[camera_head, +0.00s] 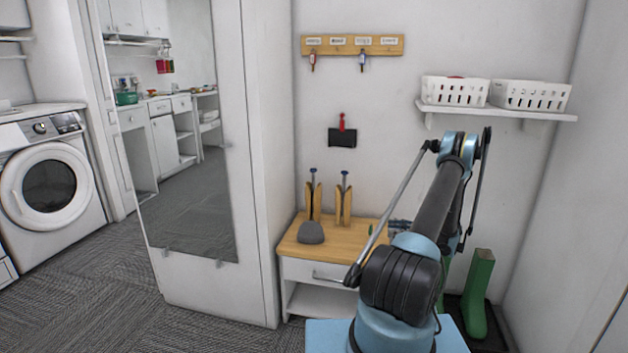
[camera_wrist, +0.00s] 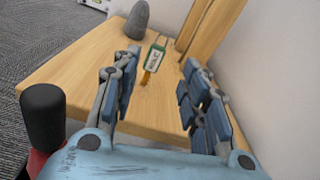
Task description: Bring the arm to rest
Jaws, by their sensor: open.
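My arm rises at the right of the head view and bends down behind itself towards the wooden-topped bench (camera_head: 345,243). My gripper (camera_wrist: 161,62) is open in the wrist view, its two blue-grey padded fingers apart over the bench top. Between and beyond the fingertips lies a small green and white tag with an orange-brown end (camera_wrist: 153,60). I see no contact between it and the fingers. In the head view the gripper is mostly hidden behind the arm.
A grey rounded object (camera_head: 311,233) and wooden holders (camera_head: 343,206) stand on the bench. Green boots (camera_head: 479,295) stand to its right. A key rack (camera_head: 352,45) and a shelf with white baskets (camera_head: 530,95) are on the wall. Carpet at left is clear.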

